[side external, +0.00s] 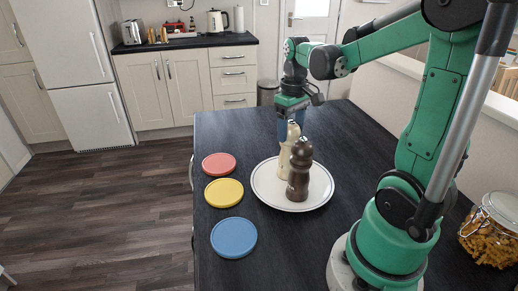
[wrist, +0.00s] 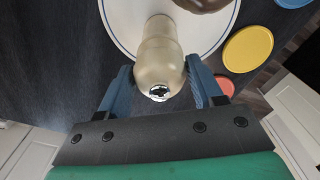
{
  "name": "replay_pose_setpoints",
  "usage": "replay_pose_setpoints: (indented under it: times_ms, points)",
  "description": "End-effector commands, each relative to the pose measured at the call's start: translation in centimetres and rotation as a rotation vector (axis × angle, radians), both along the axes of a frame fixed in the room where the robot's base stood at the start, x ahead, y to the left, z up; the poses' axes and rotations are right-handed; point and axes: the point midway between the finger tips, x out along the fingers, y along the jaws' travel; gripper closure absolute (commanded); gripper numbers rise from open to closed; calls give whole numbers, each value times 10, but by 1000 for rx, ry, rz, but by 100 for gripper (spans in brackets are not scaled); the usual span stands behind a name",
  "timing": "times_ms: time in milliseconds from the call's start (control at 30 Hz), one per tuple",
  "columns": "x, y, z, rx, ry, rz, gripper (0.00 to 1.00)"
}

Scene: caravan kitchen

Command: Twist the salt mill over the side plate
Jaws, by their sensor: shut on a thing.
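The cream mill (side external: 287,155), which I take for the salt mill, is upright at the back of the white side plate (side external: 262,191) with a thin dark rim line. My gripper (side external: 292,122) is above the plate, pointing down, with its blue fingers shut around the cream mill's top. In the wrist view the cream mill (wrist: 160,48) is between the two fingers (wrist: 161,68), its metal top facing the camera. A dark brown mill (side external: 299,175) stands on the plate in front of it.
Red (side external: 218,163), yellow (side external: 224,192) and blue (side external: 234,237) discs lie in a row along the left side of the dark table (side external: 290,255). A glass jar of pasta (side external: 492,232) stands at the right. The table's front middle is clear.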

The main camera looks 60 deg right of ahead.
Motion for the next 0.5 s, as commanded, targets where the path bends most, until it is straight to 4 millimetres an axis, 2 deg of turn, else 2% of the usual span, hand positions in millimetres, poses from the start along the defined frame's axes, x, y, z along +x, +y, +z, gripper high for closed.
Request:
replay_pose_setpoints:
  times_ms: [500]
  points:
    - [0,0,0,1,1,-955,87]
